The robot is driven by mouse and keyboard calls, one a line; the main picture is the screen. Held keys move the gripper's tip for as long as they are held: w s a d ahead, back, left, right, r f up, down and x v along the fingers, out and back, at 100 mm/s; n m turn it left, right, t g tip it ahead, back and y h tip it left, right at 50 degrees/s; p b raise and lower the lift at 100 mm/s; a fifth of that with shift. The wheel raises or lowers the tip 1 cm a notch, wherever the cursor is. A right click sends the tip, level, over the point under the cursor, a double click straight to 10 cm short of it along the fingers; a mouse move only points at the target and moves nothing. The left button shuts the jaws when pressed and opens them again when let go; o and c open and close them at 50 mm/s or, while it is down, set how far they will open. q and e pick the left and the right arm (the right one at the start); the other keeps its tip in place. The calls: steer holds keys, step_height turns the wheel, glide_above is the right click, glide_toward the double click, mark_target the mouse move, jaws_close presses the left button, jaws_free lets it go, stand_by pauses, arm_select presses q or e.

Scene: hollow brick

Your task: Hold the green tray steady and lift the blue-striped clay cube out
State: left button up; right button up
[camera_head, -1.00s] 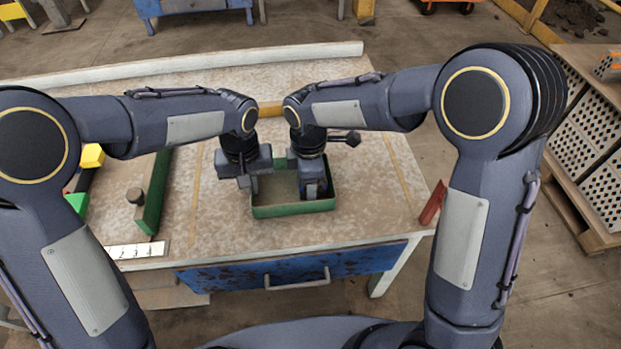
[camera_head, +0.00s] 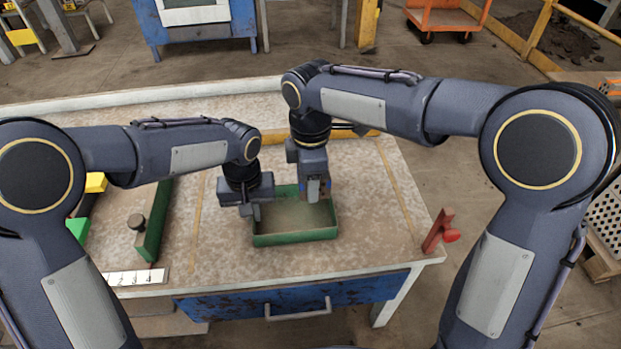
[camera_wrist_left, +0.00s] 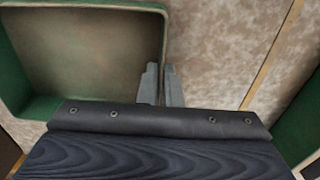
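The green tray (camera_head: 295,239) sits on the table, and its inside looks empty. It also shows in the left wrist view (camera_wrist_left: 85,106), with a bare floor in the visible part. My left gripper (camera_head: 254,212) is at the tray's left wall; in the left wrist view its two fingers (camera_wrist_left: 162,88) are close together on either side of that wall. My right gripper (camera_head: 314,194) is over the tray's right part, above the floor. The blue-striped clay cube (camera_head: 325,187) is between its fingers, mostly hidden by them; only small brownish and blue bits show.
A long green bar with a black knob (camera_head: 154,222) lies left of the tray, near a numbered white strip (camera_head: 137,277). A red object (camera_head: 438,232) is at the table's right edge. The tabletop right of the tray is clear.

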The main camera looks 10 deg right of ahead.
arm_select(q)
steer(key=o, duration=0.4)
steer(key=shift+o, duration=0.2)
step_height(320, 180, up, 12)
